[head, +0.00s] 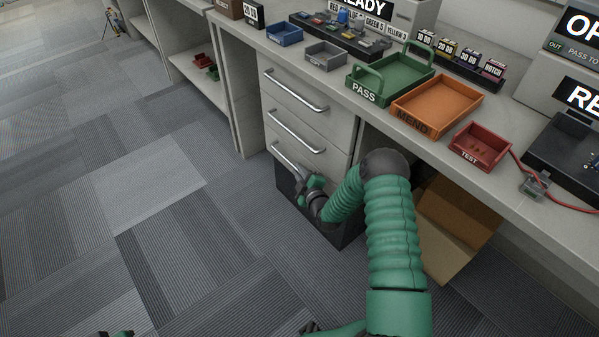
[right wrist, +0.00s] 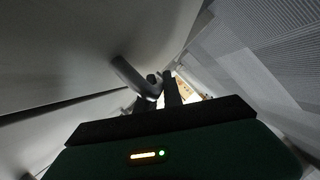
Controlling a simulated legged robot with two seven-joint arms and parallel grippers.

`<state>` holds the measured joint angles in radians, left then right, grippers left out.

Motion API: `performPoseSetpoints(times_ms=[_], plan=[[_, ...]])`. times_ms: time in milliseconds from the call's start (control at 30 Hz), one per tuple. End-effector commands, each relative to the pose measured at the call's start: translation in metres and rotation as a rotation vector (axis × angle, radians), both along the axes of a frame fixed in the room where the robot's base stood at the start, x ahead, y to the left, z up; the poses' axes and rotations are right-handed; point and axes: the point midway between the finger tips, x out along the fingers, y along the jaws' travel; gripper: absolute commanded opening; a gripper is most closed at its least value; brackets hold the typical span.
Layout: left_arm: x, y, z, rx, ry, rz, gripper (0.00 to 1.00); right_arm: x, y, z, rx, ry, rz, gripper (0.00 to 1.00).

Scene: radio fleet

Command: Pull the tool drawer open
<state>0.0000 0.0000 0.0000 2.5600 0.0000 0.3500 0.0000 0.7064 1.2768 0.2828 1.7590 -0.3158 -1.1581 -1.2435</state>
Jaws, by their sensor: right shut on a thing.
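The drawer unit under the counter has three pale fronts with bar handles: the top handle (head: 295,91), the middle handle (head: 297,132) and the bottom handle (head: 288,158). My right gripper (head: 305,180) is at the lowest drawer, shut on its bar handle. In the right wrist view the handle (right wrist: 132,76) runs into the dark fingers of the gripper (right wrist: 159,88). My arm and gripper hide part of the lowest front. The upper two drawers look closed; I cannot tell whether the lowest one stands out. My left gripper is not clearly in view.
Carpeted floor (head: 160,190) in front of the drawers is clear. On the counter stand a green PASS tray (head: 364,97), an orange MEND tray (head: 412,122) and a red TEST tray (head: 470,157). A cardboard box (head: 445,245) is under the counter, right of my arm.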

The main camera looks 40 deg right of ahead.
Motion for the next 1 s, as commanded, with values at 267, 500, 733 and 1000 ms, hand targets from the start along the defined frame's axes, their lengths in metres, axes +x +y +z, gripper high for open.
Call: performPoseSetpoints(times_ms=[267,500,733,1000], plan=[[0.000,0.000,0.005,0.000,0.000,0.000,0.36,-0.005,0.011,-0.005,0.006,0.015,-0.004,0.00],[0.000,0.000,0.021,0.000,0.000,0.000,0.36,-0.008,0.054,-0.003,0.006,0.017,0.001,0.00],[0.000,0.000,0.040,0.000,0.000,0.000,0.36,-0.014,0.116,-0.003,0.004,0.019,0.004,0.00],[0.000,0.000,0.056,0.000,0.000,0.000,0.36,-0.020,0.191,-0.004,0.002,0.018,0.006,0.00]])
